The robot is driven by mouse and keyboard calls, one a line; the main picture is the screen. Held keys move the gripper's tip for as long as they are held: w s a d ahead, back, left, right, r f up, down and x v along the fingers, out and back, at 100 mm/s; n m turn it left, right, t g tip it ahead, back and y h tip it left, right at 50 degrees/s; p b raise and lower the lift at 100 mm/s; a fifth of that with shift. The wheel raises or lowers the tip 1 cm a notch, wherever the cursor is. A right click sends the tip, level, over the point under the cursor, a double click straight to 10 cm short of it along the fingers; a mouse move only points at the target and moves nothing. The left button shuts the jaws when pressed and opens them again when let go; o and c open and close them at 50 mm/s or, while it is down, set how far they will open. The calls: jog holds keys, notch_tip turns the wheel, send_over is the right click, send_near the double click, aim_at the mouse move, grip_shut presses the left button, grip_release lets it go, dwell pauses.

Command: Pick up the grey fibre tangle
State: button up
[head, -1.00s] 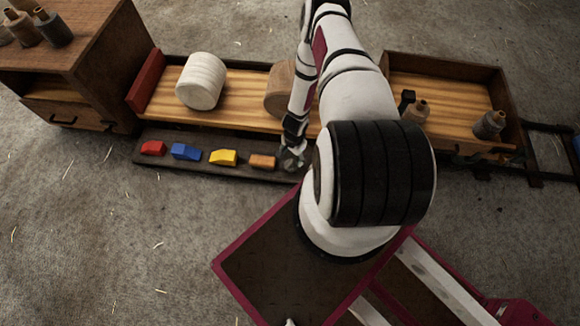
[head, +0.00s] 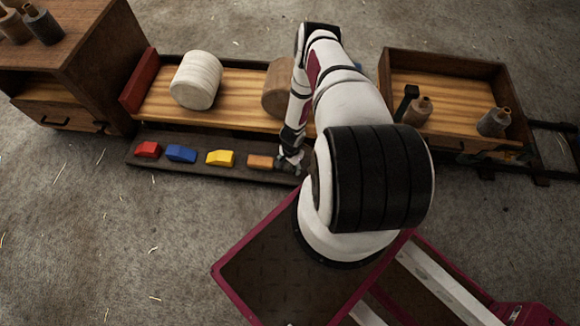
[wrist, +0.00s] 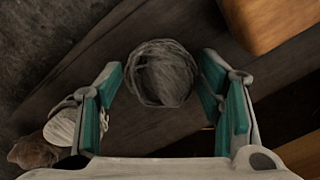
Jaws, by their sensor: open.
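The grey fibre tangle (wrist: 163,78) is a round ball of wound grey strands in the wrist view. It lies on the dark ledge, between and just beyond the green-padded fingertips. My gripper (wrist: 161,70) is open, one finger on each side of the tangle. I cannot tell whether either finger touches it. In the head view my gripper (head: 292,167) is low over the right part of the ledge, just right of the orange block. The tangle cannot be made out there behind my gripper and arm.
The dark ledge (head: 207,172) also holds a red block (head: 148,149), a blue block (head: 181,153), a yellow block (head: 220,158) and the orange block (head: 260,161). Behind it, a wooden tray holds a white spool (head: 196,80) and a brown cylinder (head: 277,88).

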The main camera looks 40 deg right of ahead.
jog(key=c, duration=1)
jog(key=shift+r, duration=0.15)
